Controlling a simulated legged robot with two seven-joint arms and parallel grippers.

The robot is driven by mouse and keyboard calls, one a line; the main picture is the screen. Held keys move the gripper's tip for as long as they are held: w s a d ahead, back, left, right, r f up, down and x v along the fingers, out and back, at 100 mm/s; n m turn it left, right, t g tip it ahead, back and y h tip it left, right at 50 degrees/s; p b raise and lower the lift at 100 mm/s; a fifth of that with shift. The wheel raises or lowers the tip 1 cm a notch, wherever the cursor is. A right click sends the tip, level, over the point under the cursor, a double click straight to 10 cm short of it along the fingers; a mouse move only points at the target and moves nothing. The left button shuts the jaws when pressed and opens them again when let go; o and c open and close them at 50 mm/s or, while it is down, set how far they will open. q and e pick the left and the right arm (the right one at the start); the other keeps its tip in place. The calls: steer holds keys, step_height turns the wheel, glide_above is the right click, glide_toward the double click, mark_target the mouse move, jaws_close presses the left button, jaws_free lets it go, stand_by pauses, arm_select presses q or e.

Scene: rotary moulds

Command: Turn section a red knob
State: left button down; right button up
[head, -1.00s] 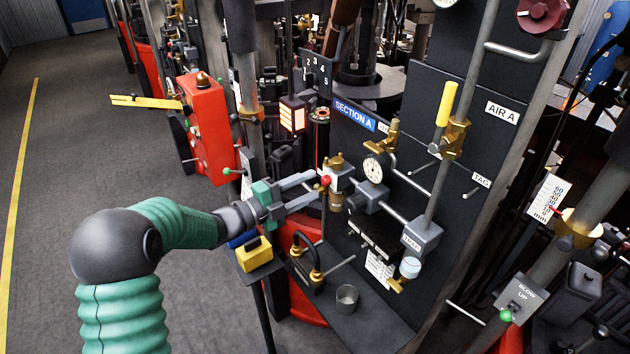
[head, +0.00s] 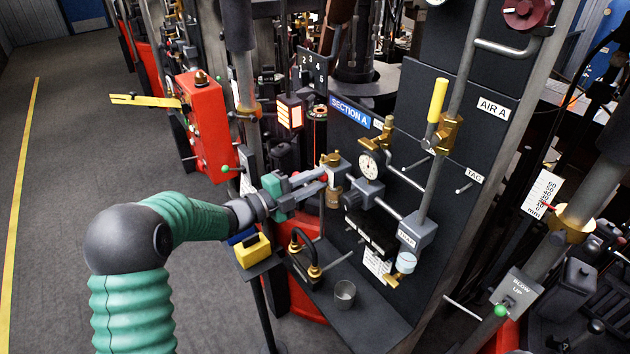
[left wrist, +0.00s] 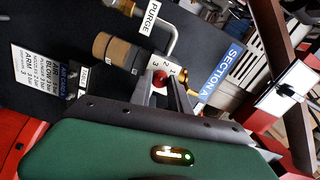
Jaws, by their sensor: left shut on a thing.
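The red knob (left wrist: 159,78) is a small red ball between the two fingers of my left gripper (left wrist: 163,88) in the left wrist view. It sits on a small block marked with numbers, beside the SECTION A sign (head: 349,113). In the head view my left gripper (head: 320,178) reaches in from the left with its fingers close together at the brass and grey valve fitting (head: 333,194). The knob is mostly hidden by the fingers there. The gripper is shut on the knob. My right gripper is not in view.
A round gauge (head: 369,165) and a grey pipe stand just right of the fingers. A red box (head: 208,125) with a yellow arm stands left. Below is a shelf with a metal cup (head: 344,294) and a black handle (head: 303,245). The floor at left is clear.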

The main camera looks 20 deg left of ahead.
arm_select(q)
steer(key=shift+f+n, duration=0.1)
steer(key=shift+n, duration=0.2)
steer(key=n+p, duration=0.2)
steer(key=n, duration=0.1)
steer(key=n+p, duration=0.2)
steer(key=n, duration=0.3)
stand_by(0.3)
steer(key=shift+f, duration=0.1)
stand_by(0.4)
steer(key=c, duration=1.2)
jaws_free()
steer(key=shift+c, duration=0.2)
